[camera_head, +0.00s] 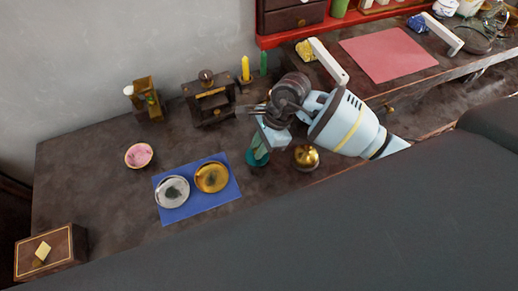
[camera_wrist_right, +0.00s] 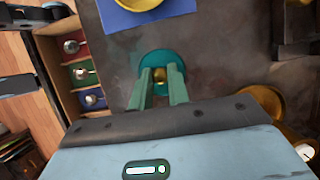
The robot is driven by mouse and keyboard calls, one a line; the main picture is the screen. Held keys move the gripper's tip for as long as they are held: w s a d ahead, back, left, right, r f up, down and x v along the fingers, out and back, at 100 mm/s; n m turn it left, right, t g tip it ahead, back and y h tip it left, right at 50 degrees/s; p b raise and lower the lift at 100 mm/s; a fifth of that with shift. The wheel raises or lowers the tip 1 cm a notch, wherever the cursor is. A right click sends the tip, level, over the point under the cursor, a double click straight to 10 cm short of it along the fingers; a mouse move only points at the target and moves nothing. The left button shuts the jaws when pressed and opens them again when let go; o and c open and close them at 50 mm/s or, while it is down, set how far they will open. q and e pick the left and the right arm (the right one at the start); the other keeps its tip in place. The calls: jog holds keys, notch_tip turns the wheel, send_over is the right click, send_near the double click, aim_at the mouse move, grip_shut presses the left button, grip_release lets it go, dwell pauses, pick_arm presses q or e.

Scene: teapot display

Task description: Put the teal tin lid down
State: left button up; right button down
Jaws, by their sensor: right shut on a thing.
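The teal tin lid (camera_wrist_right: 172,56), a round disc with a small golden knob, shows beyond my fingers in the right wrist view. My right gripper (camera_wrist_right: 163,78) is shut on it at the knob, with the green fingers on either side. In the head view the right gripper (camera_head: 260,145) reaches down over the dark table, and part of the teal lid (camera_head: 257,160) shows beneath it. The fingers and wrist hide some of the lid. I cannot tell whether the lid touches the table. My left gripper is not in view.
A blue mat (camera_head: 207,203) with a silver dish (camera_head: 172,192) and a golden dish (camera_head: 211,177) lies left of the lid. A brass round pot (camera_head: 306,157) stands close to its right. A pink dish (camera_head: 138,155) is further left. Bare table (camera_head: 95,190) lies at the left.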

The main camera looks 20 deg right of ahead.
jog(key=shift+w, duration=0.2)
jog(key=shift+w+d+f, duration=0.15)
jog(key=shift+w+f, duration=0.05)
jog(key=shift+f, duration=1.6)
jog(key=c, duration=1.8)
grip_release()
jog(key=shift+f, duration=0.15)
jog(key=o, duration=0.5)
jog(key=shift+c, duration=0.2)
